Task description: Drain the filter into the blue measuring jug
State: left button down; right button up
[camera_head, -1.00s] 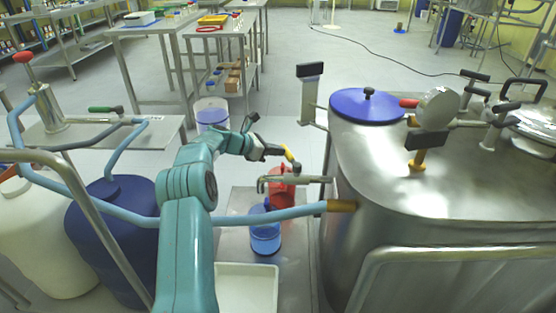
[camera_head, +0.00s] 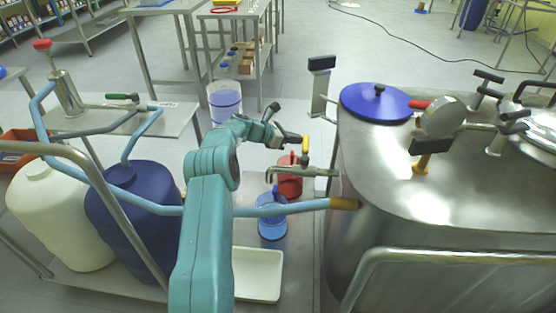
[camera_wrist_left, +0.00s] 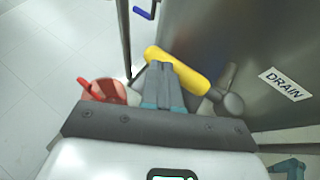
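The filter is the large steel vessel (camera_head: 375,190) on the right; a "DRAIN" label (camera_wrist_left: 285,84) shows on it in the left wrist view. Its drain tap (camera_head: 310,172) points left and has a yellow handle (camera_head: 305,146), now roughly upright. The blue measuring jug (camera_head: 272,226) stands below the spout, partly hidden by a light-blue pipe. No liquid stream is visible. My left gripper (camera_head: 298,138) is at the handle. In the left wrist view its fingers (camera_wrist_left: 163,75) are together, tips against the yellow handle (camera_wrist_left: 188,66), not visibly around it. My right gripper is out of view.
A red jug (camera_head: 290,184) stands behind the blue one; it also shows in the wrist view (camera_wrist_left: 108,91). A white tray (camera_head: 250,290) lies in front. The light-blue pipe (camera_head: 265,210) crosses above. Blue and white drums (camera_head: 135,225) stand left. Open floor lies behind.

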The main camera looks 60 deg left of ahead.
pick_arm(q)
jog(key=shift+w+d+r, duration=0.1)
dwell(0.3)
jog(key=p+v, duration=0.1)
jog(key=v, duration=1.5)
jog(key=shift+s+p, duration=0.25)
jog(key=shift+p, duration=0.15)
